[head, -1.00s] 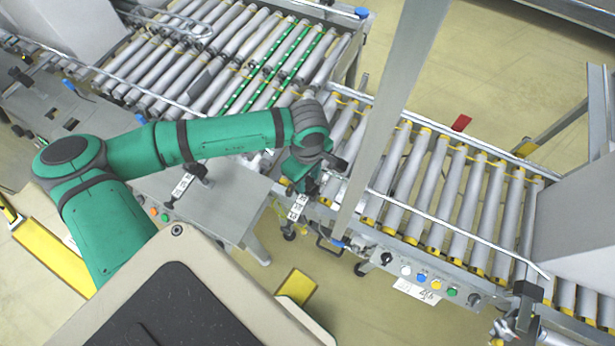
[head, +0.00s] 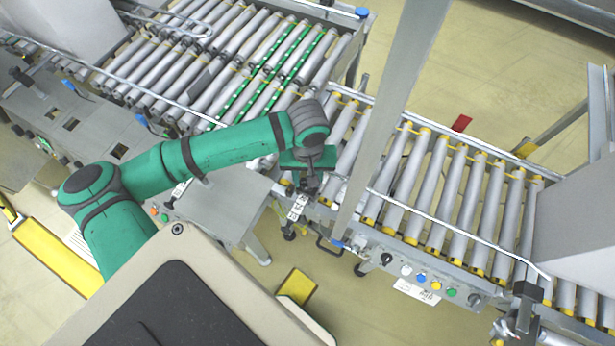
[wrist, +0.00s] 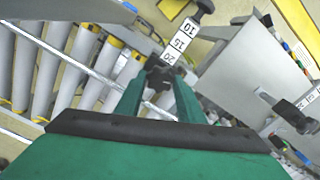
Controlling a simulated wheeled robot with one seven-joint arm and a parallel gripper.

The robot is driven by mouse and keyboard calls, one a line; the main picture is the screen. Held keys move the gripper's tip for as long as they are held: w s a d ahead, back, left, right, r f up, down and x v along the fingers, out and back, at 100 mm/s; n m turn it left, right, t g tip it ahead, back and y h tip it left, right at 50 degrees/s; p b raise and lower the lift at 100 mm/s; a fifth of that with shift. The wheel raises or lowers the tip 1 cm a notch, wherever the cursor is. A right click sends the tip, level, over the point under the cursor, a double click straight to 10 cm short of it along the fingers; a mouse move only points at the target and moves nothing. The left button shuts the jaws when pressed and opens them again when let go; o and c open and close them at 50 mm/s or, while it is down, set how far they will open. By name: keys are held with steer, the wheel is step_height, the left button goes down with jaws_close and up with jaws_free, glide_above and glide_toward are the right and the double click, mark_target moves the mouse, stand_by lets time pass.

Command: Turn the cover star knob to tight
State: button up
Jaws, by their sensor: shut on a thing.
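The dark star knob (wrist: 160,78) shows in the wrist view between the two green fingers of my gripper (wrist: 161,84), by the end of a white scale strip (wrist: 181,41) marked 10, 15, 20. My gripper is shut on the knob, and the fingers hide part of it. In the head view my gripper (head: 310,186) points down at the side of the roller conveyor, and the knob is hard to make out there. The scale strip also shows in the head view (head: 297,207), just below my gripper.
A grey upright post (head: 390,115) stands close to the right of my gripper. A guide rail (head: 455,232) runs along the right conveyor (head: 440,195), above a panel of coloured buttons. A grey metal plate (head: 235,195) lies to the left of my gripper.

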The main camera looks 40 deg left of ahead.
steer(key=m, duration=0.6)
steer(key=shift+w+a, duration=0.1)
steer(key=m, duration=0.5)
steer(key=shift+m, duration=0.4)
steer(key=m, duration=0.5)
steer(key=shift+m, duration=0.3)
steer(key=m, duration=0.4)
steer(key=shift+m, duration=0.8)
steer(key=o, duration=1.1)
steer(key=shift+c, duration=0.2)
